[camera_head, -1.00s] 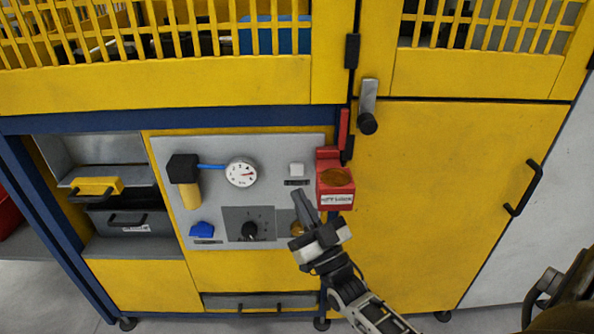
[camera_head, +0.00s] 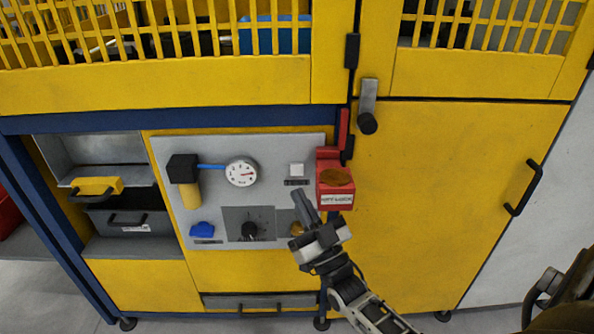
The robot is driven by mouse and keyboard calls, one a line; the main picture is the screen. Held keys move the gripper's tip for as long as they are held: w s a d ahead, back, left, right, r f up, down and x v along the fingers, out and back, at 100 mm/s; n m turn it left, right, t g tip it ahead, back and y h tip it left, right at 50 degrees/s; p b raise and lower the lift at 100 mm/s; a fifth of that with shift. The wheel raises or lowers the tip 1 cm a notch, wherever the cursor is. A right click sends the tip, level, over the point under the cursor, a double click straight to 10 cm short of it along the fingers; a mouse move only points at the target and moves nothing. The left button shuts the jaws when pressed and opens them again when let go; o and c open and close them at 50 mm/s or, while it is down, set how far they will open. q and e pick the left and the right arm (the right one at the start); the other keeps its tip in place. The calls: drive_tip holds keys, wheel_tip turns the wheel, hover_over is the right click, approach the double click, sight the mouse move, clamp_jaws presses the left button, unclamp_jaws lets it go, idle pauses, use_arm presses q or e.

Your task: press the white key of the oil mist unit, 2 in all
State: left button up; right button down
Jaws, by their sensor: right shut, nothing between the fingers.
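The white key (camera_head: 297,169) is a small pale square on the upper right of the grey panel (camera_head: 215,150), above a dark label. My right gripper (camera_head: 298,195) is shut and empty. Its fingertips show just below the key and its label, with a gap in the picture; how far they are from the panel is hard to tell. My left gripper is not in view.
A red box (camera_head: 336,188) sits right of the key, close to my right fingers. The panel also holds a round gauge (camera_head: 241,172), a blue knob (camera_head: 202,230), a black rotary knob (camera_head: 250,230) and a brass-coloured part (camera_head: 297,229) partly behind my gripper.

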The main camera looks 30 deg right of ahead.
sight(297, 170)
idle(0.9)
